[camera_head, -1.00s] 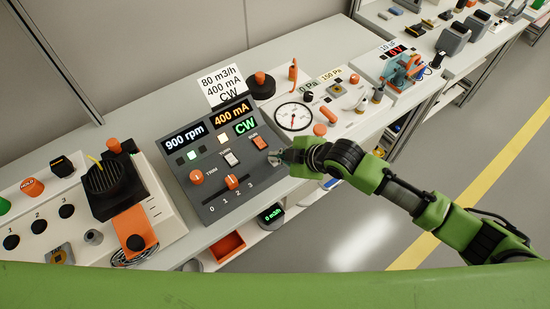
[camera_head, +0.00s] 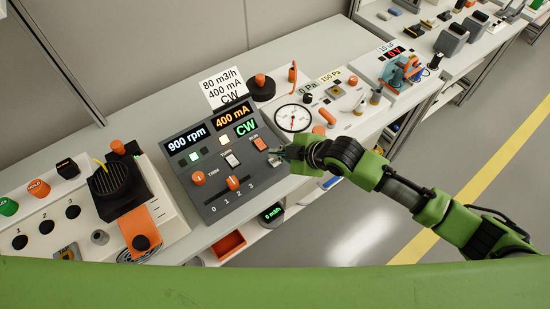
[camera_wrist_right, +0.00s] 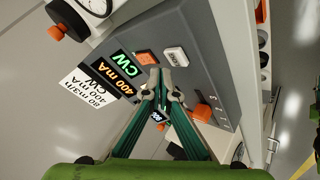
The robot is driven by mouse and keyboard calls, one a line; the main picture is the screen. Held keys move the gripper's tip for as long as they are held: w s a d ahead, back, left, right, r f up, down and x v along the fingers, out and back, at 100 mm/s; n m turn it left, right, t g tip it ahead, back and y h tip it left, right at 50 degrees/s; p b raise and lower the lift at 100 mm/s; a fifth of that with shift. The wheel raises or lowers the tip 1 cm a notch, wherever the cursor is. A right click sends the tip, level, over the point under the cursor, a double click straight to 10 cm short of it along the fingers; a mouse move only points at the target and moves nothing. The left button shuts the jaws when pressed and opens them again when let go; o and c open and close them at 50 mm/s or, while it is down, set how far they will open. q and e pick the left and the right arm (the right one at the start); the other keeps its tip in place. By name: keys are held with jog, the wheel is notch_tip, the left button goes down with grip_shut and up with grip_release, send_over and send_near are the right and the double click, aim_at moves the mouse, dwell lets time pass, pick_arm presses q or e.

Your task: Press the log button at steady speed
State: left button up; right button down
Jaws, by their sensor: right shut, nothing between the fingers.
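The grey control panel (camera_head: 208,205) stands tilted on the bench and reads 900 rpm, 400 mA and CW. In the right wrist view, a small pale button (camera_wrist_right: 175,56), its lettering hard to read but likely the log button, sits beside the orange switch (camera_wrist_right: 146,57). My right gripper (camera_head: 275,155) is shut and empty at the panel's right edge. Its fingertips (camera_wrist_right: 160,74) appear just short of the two controls; I cannot tell whether they touch. In the head view the gripper hides the pale button. My left gripper is not in view.
The panel also carries a white rocker (camera_head: 232,158), an orange knob (camera_head: 198,178) and an orange selector (camera_head: 233,182). A round gauge (camera_head: 293,118) is behind it to the right. A black fan-like unit (camera_head: 117,188) stands to the left. The floor on the right is clear.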

aim_at(276, 163)
jog(key=shift+r+p, duration=2)
jog(key=shift+r, duration=0.3)
jog(key=shift+s+f, duration=0.1)
